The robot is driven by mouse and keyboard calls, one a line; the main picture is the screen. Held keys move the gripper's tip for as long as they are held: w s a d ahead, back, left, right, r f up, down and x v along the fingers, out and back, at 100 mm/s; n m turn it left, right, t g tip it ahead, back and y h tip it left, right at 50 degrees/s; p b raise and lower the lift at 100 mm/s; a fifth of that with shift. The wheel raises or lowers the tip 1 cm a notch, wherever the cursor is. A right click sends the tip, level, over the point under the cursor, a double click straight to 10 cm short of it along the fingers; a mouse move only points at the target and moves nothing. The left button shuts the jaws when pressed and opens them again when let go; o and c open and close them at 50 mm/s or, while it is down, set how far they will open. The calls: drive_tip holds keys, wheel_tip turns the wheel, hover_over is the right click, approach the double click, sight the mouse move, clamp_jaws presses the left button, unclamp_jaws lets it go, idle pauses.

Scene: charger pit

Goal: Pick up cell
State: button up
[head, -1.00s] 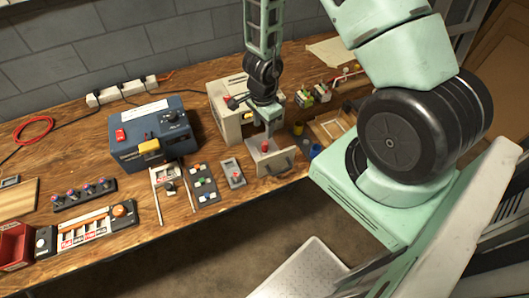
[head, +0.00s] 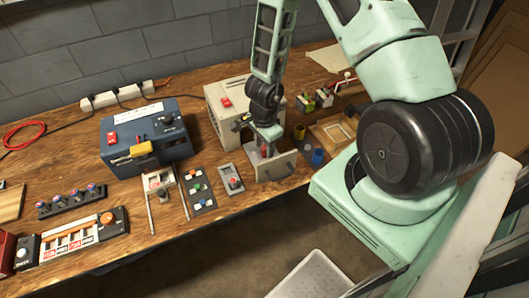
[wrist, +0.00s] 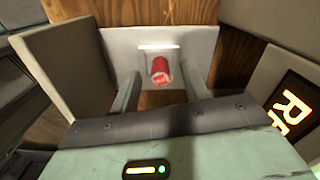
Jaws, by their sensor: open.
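A red cell (wrist: 161,71) stands in a small pale holder (wrist: 146,51) in the wrist view, with its top end facing the camera. In the head view only a small red part of the cell (head: 264,152) shows under my gripper. My gripper (wrist: 161,84) is open, with one finger on either side of the cell and visible gaps between. Whether the fingertips reach down alongside the cell is hard to tell.
A blue power unit (head: 118,154) stands to the left on the wooden bench. A button panel (head: 198,188) and a grey switch block (head: 231,178) lie just left of the front panel.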

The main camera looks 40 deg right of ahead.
clamp_jaws()
drive_tip(key=shift+r, duration=0.1)
